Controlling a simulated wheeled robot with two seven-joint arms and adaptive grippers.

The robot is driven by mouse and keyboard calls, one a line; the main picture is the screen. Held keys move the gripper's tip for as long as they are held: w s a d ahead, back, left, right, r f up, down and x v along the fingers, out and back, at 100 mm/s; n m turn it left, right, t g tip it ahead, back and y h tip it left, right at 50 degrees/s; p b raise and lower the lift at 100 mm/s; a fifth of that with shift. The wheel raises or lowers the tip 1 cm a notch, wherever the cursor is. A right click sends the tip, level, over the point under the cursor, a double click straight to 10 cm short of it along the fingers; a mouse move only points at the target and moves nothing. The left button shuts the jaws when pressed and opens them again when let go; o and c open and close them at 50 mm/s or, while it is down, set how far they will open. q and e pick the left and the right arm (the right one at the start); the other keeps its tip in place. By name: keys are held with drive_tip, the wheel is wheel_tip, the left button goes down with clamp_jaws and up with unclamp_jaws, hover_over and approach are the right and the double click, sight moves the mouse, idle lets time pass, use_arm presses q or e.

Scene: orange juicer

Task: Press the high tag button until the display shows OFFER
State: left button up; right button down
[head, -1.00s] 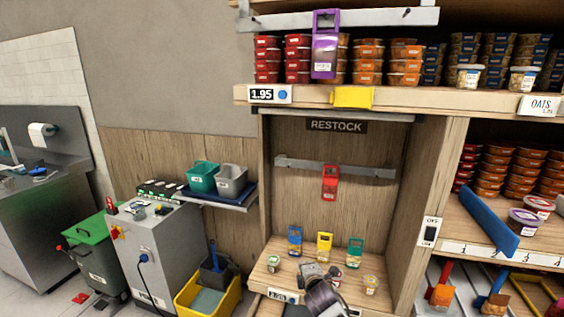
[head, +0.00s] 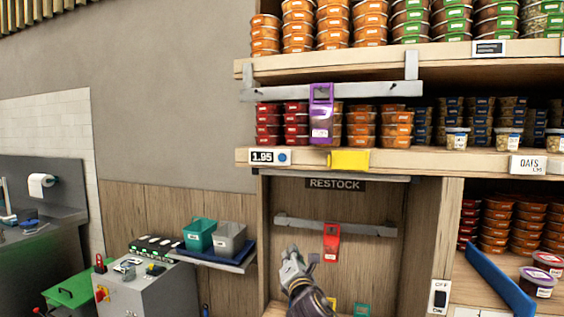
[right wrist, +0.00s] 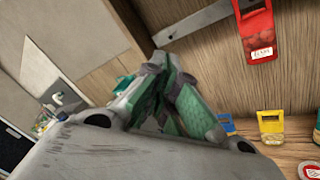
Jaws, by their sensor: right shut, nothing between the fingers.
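The high tag (head: 262,157) is on the upper shelf edge in the head view. Its display reads 1.95, and its round blue button (head: 282,157) is at the right end. My right gripper (head: 291,252) is shut and empty, raised in front of the restock bay, below the tag and apart from it. In the right wrist view its closed green-padded fingers (right wrist: 180,95) fill the middle; the high tag does not show there. My left gripper is in neither view.
A yellow holder (head: 348,160) sits on the shelf edge right of the tag. A purple dispenser (head: 321,115) hangs above from a grey rail. A red dispenser (head: 331,242) hangs on a bar inside the bay. A blue board (head: 499,283) juts out at right. The wall left of the tag is bare.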

drive_tip(key=s+a+r+n+t+y, duration=0.1)
drive_tip(key=s+a+r+n+t, duration=0.15)
drive_tip(key=r, duration=0.55)
drive_tip(key=s+a+r+n+t, duration=0.1)
drive_tip(key=s+r+n, duration=0.2)
drive_tip(key=r, duration=0.6)
drive_tip(key=n+t+y, duration=0.2)
drive_tip(key=n+t, duration=0.1)
drive_tip(key=n, duration=0.3)
approach(280, 158)
drive_tip(key=s+a+r, duration=0.5)
drive_tip(key=r, duration=0.2)
drive_tip(key=shift+s+d+f+m+p, duration=0.2)
drive_tip(key=shift+m+p, duration=0.05)
drive_tip(key=shift+p, duration=0.1)
drive_tip(key=shift+w, duration=0.15)
drive_tip(key=shift+w+d+b, duration=0.15)
drive_tip(key=shift+w+d, duration=0.3)
drive_tip(key=shift+w, duration=0.9)
drive_tip(key=shift+w+d+b, duration=0.15)
drive_tip(key=shift+w+d, duration=0.35)
drive_tip(key=shift+w, duration=0.85)
drive_tip(key=shift+w+d+b, duration=0.15)
drive_tip(key=shift+w+d, duration=0.3)
drive_tip(key=shift+w, duration=0.9)
